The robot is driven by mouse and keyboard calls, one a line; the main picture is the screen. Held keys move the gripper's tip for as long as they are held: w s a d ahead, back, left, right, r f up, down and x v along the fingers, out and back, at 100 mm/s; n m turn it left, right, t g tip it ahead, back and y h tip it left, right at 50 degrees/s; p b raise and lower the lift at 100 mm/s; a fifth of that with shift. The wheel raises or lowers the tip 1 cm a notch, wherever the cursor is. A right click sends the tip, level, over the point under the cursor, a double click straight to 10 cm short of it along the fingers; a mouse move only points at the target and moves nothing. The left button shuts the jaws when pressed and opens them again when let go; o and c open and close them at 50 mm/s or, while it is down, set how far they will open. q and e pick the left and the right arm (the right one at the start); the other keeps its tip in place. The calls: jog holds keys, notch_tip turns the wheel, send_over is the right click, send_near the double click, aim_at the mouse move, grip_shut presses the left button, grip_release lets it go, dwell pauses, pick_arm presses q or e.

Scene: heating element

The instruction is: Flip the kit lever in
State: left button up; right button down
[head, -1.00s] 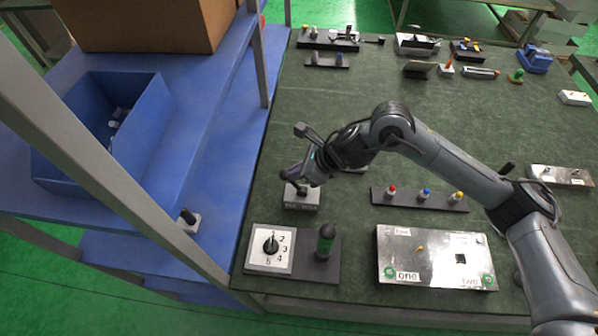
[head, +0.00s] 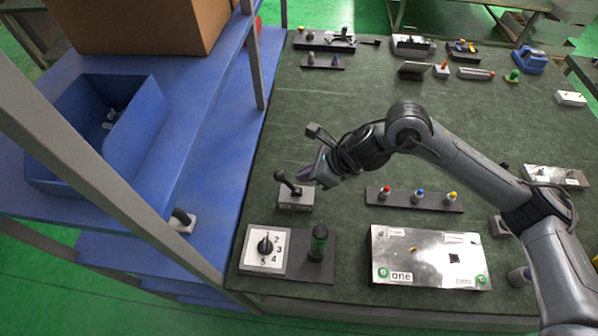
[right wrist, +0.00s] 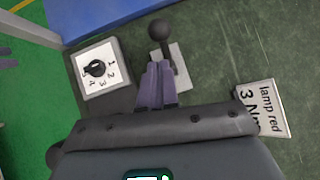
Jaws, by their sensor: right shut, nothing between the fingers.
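The kit lever (head: 284,180) is a dark stick with a round black knob on a small grey labelled box (head: 295,200), left of centre on the green table. The stick leans up and to the left in the head view. My right gripper (head: 303,173) is shut and empty, just right of the stick and above the box; I cannot tell whether it touches. In the right wrist view the shut fingertips (right wrist: 158,68) point at the lever, whose ball knob (right wrist: 159,30) shows beyond them and whose grey base (right wrist: 178,70) is partly hidden.
A button strip (head: 415,199) and a metal box (head: 430,258) lie to the right. A blue shelf (head: 215,140) with a grey post borders the left.

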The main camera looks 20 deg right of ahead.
notch_tip(320, 180, up, 9)
jog(key=s+d, duration=0.3)
jog(key=shift+f+p, duration=0.15)
jog(key=shift+p, duration=0.15)
